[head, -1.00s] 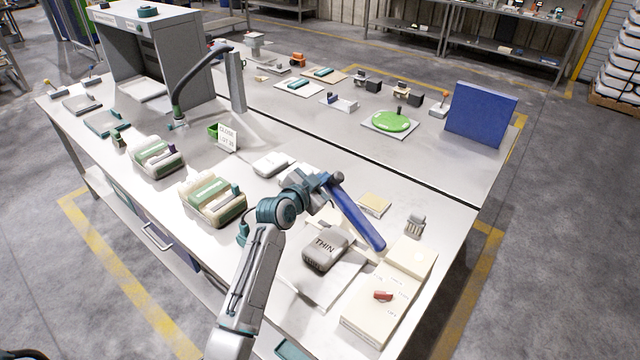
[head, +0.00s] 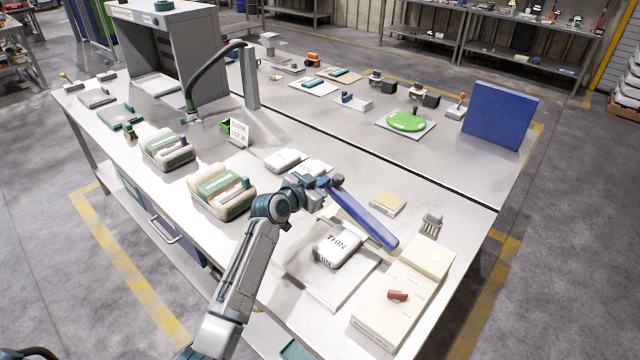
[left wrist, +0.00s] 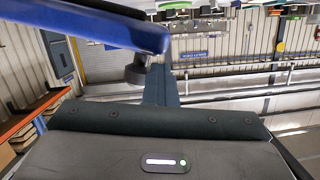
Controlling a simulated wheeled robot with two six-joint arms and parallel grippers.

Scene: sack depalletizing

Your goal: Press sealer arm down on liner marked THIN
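The liner marked THIN (head: 338,246) is a pale, rounded pack lying on a flat plate (head: 345,288) at the front of the bench. The sealer arm is a long blue bar (head: 362,216), raised above the bench behind and right of the liner, apart from it. My left gripper (head: 325,184) is at the bar's upper left end; I cannot tell whether it touches. In the left wrist view the blue bar (left wrist: 95,22) crosses the upper left, with a dark round knob under its end. The dark fingers (left wrist: 161,85) there look closed together, with nothing visible between them. My right gripper is out of view.
A cream control box (head: 385,318) with a red switch (head: 397,295) stands right of the liner. Behind are a small tan block (head: 388,203) and a grey comb-like part (head: 432,222).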

